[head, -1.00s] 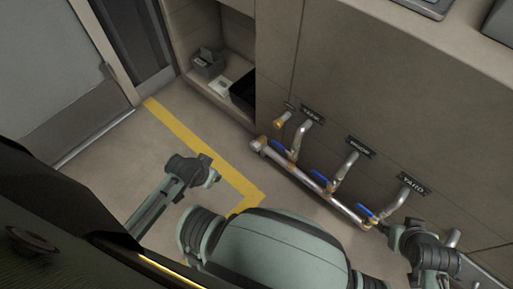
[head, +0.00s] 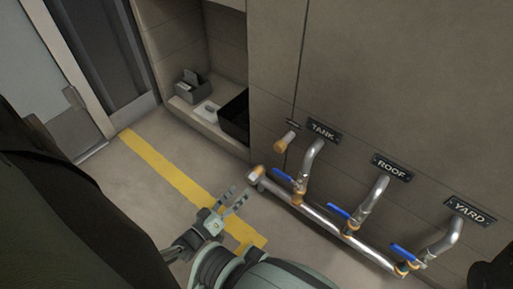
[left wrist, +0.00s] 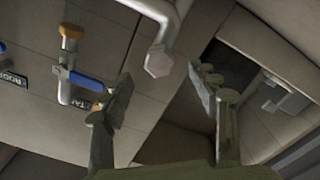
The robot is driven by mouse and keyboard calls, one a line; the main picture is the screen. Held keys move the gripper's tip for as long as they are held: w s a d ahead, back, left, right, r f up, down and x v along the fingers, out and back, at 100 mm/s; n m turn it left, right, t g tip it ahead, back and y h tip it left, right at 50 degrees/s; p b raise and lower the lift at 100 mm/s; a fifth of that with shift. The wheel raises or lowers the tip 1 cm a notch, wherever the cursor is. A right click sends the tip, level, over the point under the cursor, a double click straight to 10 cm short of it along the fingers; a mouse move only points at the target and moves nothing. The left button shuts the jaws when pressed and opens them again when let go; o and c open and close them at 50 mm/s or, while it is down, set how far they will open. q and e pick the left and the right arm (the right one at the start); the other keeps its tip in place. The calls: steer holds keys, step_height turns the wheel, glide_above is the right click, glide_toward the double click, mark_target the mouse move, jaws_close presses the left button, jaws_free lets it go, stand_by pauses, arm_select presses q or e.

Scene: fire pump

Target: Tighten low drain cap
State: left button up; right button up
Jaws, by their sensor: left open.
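A silver pipe manifold (head: 325,220) runs low along the wall. Its left end carries a brass-coloured end cap (head: 255,173). A second brass cap (head: 285,142) sticks out of the wall above, under a small label too small to read. My left gripper (head: 236,197) is open and empty, just left of and below the end cap and apart from it. Its spread fingers also show in the left wrist view (left wrist: 161,76). My right gripper is out of view.
Blue-handled valves (head: 338,212) sit on pipes under the TANK, ROOF and YARD labels (head: 392,167). A wall recess (head: 203,118) at the left holds a grey caddy and a black bin. A yellow stripe (head: 170,172) crosses the clear floor.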

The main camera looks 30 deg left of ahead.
mark_target(249, 181)
arm_select(q)
steer(key=w, duration=0.5)
steer(key=w+b, duration=0.1)
steer(key=w, duration=0.1)
steer(key=shift+w+d, duration=0.2)
steer(key=shift+d, duration=0.1)
steer(key=shift+r, duration=0.1)
steer(key=c, duration=1.2)
